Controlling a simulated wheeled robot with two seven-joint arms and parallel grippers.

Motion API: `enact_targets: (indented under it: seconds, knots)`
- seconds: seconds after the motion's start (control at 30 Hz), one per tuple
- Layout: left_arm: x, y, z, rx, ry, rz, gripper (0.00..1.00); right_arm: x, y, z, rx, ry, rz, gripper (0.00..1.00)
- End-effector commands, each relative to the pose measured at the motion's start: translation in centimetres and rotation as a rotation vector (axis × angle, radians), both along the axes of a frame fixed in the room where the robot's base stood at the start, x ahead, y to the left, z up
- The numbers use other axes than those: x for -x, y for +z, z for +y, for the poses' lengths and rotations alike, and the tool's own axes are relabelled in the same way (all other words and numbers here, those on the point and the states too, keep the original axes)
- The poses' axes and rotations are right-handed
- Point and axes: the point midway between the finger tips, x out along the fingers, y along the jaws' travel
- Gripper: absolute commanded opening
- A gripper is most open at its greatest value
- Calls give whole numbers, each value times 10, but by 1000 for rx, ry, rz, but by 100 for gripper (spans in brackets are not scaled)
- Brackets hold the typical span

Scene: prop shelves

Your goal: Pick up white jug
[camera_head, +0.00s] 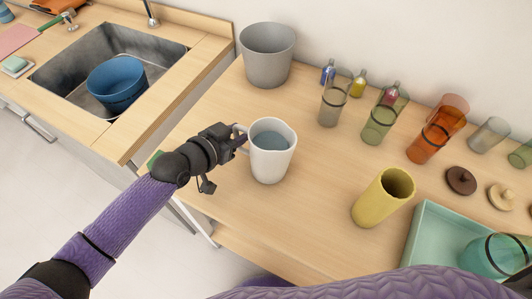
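The white jug (271,160) stands upright on the wooden counter, left of the middle of the view, with bluish-grey contents or lining inside its rim. Its handle (238,131) points left, towards my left arm. My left gripper (238,142) is at the handle, with its fingertips close to or touching it. The fingers are small and partly covered by the handle and the gripper's own body, so I cannot tell whether they are shut on it. My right gripper is out of view; only purple arm surface shows along the bottom edge.
A yellow cup (384,197) and a green tray (431,226) stand to the right. A grey bucket (267,56) is behind the jug. Several coloured glasses and small bottles line the back right. A sink (73,62) holds a blue tub (116,86). Counter right of the jug is clear.

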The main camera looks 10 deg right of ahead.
Motion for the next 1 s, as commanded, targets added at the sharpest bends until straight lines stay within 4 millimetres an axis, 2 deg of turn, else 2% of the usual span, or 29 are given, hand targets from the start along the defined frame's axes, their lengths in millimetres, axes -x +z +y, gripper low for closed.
enact_targets:
  seconds: [0.17,0.33,0.37,1.0]
  knots:
    - [0,1,0,-1,1,-1,36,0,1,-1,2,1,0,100]
    - [0,1,0,-1,1,-1,2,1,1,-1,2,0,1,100]
    - [0,1,0,-1,1,-1,0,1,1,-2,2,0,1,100]
    - [0,1,0,-1,1,-1,0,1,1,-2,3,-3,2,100]
